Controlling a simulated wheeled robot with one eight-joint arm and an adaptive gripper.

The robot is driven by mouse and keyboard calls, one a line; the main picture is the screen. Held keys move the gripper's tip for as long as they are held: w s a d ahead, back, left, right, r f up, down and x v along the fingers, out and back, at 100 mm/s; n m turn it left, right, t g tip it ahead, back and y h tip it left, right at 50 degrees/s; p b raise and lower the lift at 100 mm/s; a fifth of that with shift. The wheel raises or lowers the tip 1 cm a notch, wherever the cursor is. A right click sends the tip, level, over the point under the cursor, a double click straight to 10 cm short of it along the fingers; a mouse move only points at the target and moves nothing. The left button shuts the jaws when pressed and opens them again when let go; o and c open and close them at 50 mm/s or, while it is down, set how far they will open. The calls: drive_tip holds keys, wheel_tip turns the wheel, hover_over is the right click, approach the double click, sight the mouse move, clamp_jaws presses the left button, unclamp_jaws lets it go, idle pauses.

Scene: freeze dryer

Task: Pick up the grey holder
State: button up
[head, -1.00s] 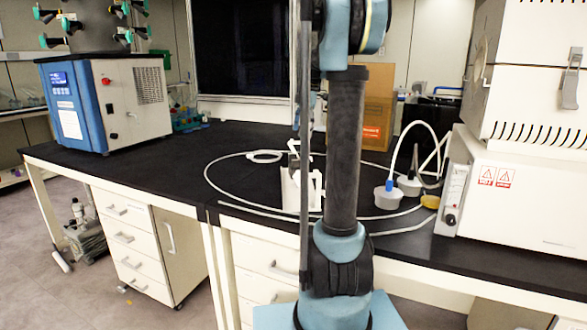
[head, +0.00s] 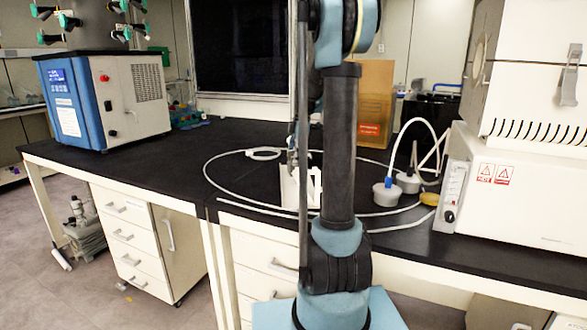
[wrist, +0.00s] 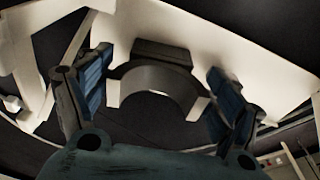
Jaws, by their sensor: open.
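The grey holder (wrist: 150,80) shows in the wrist view as a curved, C-shaped grey piece in front of a pale upright plate (wrist: 180,30). My gripper (wrist: 160,70) is open, with one blue-padded finger on each side of the holder and gaps visible between pads and holder. In the head view my gripper (head: 292,158) is small and dark, at the top of the white stand (head: 289,188) on the black bench. My own arm hides part of that spot, and the grey holder cannot be made out there.
A white tube loop (head: 215,180) lies on the bench around the stand. Grey-lidded flasks or caps (head: 386,194) with tubing stand to the right, before a white oven-like unit (head: 520,195). A blue and white machine (head: 105,100) is at left. The bench's left middle is clear.

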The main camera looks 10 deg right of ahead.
drive_tip(key=f, duration=0.2)
drive_tip(key=a+f, duration=0.1)
drive_tip(key=f, duration=0.1)
drive_tip(key=shift+s, duration=0.1)
drive_tip(key=c, duration=1)
drive_tip(key=shift+o, duration=0.2)
